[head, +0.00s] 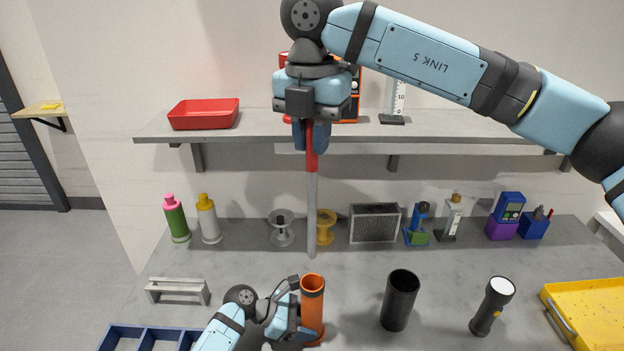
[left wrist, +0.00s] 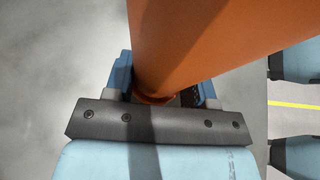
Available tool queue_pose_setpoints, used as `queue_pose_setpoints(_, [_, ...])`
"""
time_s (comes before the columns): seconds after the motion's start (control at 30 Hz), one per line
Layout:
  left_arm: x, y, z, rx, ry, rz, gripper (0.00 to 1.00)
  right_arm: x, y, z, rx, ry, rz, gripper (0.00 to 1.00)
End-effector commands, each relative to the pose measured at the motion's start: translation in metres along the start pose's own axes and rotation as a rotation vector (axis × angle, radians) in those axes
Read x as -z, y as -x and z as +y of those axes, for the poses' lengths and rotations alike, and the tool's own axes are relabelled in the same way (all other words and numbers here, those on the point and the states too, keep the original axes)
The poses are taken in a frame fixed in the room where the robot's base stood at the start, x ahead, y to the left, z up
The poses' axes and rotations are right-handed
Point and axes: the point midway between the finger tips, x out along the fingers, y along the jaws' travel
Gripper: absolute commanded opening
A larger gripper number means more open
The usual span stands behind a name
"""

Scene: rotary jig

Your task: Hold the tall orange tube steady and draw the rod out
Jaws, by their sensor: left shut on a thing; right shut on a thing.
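The tall orange tube (head: 312,299) stands upright on the grey workbench. My left gripper (head: 296,325) is shut on the tube from its left side. In the left wrist view the tube (left wrist: 195,40) runs between the fingers of my left gripper (left wrist: 163,95). The rod (head: 312,215), grey with a red upper part, hangs vertically above the tube. My right gripper (head: 311,138) is shut on its red upper end. The rod's lower end appears in the head view above the tube's open mouth, apart from it.
A black tube (head: 400,300) and a flashlight (head: 491,306) stand to the right, before a yellow tray (head: 590,315). A grey stand (head: 178,289) and a blue divided bin (head: 150,335) are at left. Bottles, spools and small items line the back under a shelf (head: 250,128).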

Motion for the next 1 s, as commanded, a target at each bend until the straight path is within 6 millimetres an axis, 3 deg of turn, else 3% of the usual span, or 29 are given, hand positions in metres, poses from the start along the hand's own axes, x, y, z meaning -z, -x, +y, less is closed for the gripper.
queue_pose_setpoints(0.2, [0.0, 0.0, 0.0, 0.0, 0.0, 0.0, 0.37, 0.0, 0.026, 0.0, 0.0, 0.0, -0.001, 0.0])
queue_pose_setpoints(0.57, [0.0, 0.0, 0.0, 0.0, 0.0, 0.0, 0.37, 0.0, 0.031, 0.0, 0.0, 0.0, 0.001, 0.0])
queue_pose_setpoints(0.6, [0.0, 0.0, 0.0, 0.0, 0.0, 0.0, 0.57, 0.0, 0.031, 0.0, 0.0, 0.0, 0.001, 0.0])
queue_pose_setpoints(0.7, [0.0, 0.0, 0.0, 0.0, 0.0, 0.0, 0.8, 0.0, 0.031, 0.0, 0.0, 0.0, 0.001, 0.0])
queue_pose_setpoints(1.0, [0.0, 0.002, 0.0, 0.0, 0.0, 0.0, 0.8, 0.0, 0.031, 0.0, 0.0, 0.0, 0.001, 0.0])
